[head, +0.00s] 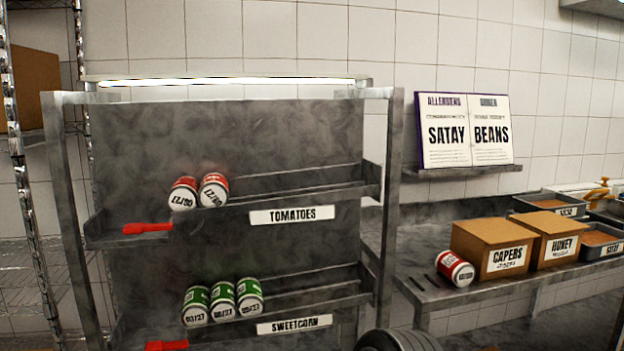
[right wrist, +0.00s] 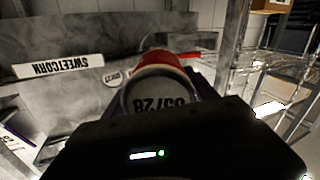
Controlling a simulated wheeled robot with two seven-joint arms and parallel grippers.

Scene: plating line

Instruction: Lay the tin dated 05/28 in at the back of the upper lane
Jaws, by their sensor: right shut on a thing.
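In the right wrist view my right gripper (right wrist: 163,88) is shut around a red and white tin (right wrist: 165,72). The date on its end shows upside down and seems to read 05/28. The upper lane (head: 300,195), labelled TOMATOES, holds two red tins (head: 184,193) and (head: 214,190) side by side near its left part, with dates ending in 27. The lane to the right of them is empty. My left gripper is in neither view.
The lower SWEETCORN lane (head: 320,300) holds three green tins (head: 222,302). Red tabs (head: 148,228) mark the lanes' left ends. Another red tin (head: 455,268) lies on the right counter (head: 440,295), beside the CAPERS box (head: 490,245) and HONEY box (head: 555,238). A post (head: 388,200) bounds the rack's right side.

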